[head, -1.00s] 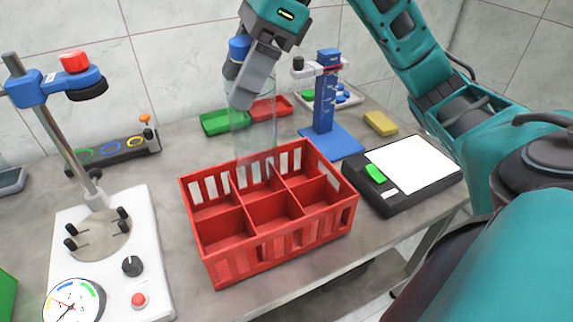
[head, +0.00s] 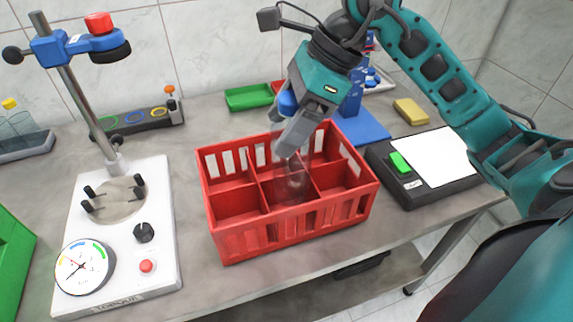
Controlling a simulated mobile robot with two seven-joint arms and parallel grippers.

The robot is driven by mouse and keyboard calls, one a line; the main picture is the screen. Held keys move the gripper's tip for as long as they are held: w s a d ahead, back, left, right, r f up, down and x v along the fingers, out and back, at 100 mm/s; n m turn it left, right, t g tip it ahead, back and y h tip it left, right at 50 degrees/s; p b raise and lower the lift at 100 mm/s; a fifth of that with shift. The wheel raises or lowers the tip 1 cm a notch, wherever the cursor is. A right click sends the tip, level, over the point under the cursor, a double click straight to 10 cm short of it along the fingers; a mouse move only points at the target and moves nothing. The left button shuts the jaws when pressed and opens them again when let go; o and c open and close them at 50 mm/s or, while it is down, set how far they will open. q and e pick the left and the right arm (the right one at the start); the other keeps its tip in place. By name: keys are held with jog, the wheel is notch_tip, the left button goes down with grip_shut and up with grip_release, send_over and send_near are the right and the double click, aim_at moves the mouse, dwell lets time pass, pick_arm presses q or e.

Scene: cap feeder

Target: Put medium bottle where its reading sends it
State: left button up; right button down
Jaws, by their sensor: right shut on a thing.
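My right gripper (head: 288,140) is shut on the clear bottle (head: 293,184), which has a blue cap (head: 288,103). The bottle is upright or nearly so, with its lower part inside the red crate (head: 290,237), in the middle column of compartments. I cannot tell whether its base touches the crate floor. The gripper hides much of the bottle's upper part. The torque tester (head: 150,205) stands at left with a round dial (head: 84,266) bearing coloured arcs. My left gripper is not in view.
A green tray (head: 248,98) and a partly hidden red tray lie behind the crate. A blue stand (head: 362,128), a black scale (head: 412,192) and a yellow block (head: 411,111) are at right. A dark strip with coloured rings (head: 134,117) and a grey tray (head: 22,143) are behind the tester.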

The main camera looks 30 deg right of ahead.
aim_at(287, 163)
notch_tip(287, 163, down, 8)
jog(key=shift+r+b, duration=0.15)
jog(key=shift+b, duration=0.3)
jog(key=shift+f, duration=0.2)
jog(key=shift+f, duration=0.15)
jog(key=shift+c, duration=2.1)
grip_release()
jog(key=o, duration=0.4)
